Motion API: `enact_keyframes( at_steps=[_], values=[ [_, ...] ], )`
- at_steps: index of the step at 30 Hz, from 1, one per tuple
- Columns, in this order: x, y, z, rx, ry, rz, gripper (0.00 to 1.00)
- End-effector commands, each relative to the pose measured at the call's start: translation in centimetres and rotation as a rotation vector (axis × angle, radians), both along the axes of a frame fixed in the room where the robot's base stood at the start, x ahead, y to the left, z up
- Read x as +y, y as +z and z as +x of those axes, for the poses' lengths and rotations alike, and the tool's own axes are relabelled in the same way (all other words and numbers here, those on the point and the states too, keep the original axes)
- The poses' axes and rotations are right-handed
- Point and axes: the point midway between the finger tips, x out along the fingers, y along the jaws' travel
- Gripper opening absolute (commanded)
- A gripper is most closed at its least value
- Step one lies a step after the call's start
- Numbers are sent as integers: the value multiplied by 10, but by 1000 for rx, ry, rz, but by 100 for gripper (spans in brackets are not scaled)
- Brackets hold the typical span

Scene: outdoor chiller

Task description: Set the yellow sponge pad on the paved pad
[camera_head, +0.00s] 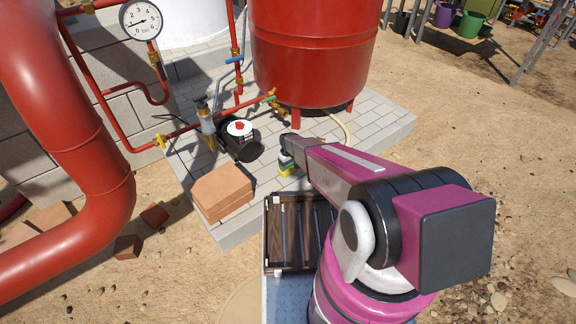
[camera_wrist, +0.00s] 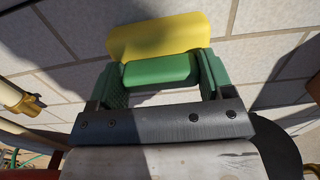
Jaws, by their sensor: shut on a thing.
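The yellow sponge pad (camera_wrist: 160,36), with a green part on the near side, is held between the two green-padded fingers of my gripper (camera_wrist: 162,74) in the wrist view. In the head view the sponge pad (camera_head: 287,170) shows small and partly hidden by my gripper (camera_head: 287,158). Both are over the paved pad (camera_head: 385,112), right of the brick stack. Pale paving slabs fill the background behind the sponge in the wrist view. I cannot tell whether the sponge touches the paving.
A black pump (camera_head: 240,146) and a brick stack (camera_head: 221,190) stand on the paving left of my gripper. The red tank (camera_head: 310,55) stands behind on legs. A slatted dark tray (camera_head: 272,232) lies in front. Paving to the right is clear.

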Motion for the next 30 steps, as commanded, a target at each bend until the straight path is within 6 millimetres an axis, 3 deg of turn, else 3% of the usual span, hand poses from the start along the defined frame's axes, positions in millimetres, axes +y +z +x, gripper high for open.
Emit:
enact_keyframes(
  at_steps=[3,4,6,17,30],
  values=[
    [0,-2,0,0,0,0,48],
    [0,-1,0,0,0,0,84],
    [0,-1,0,0,0,0,100],
    [0,6,0,0,0,0,100],
    [0,86,-1,-1,0,1,100]
  ],
)
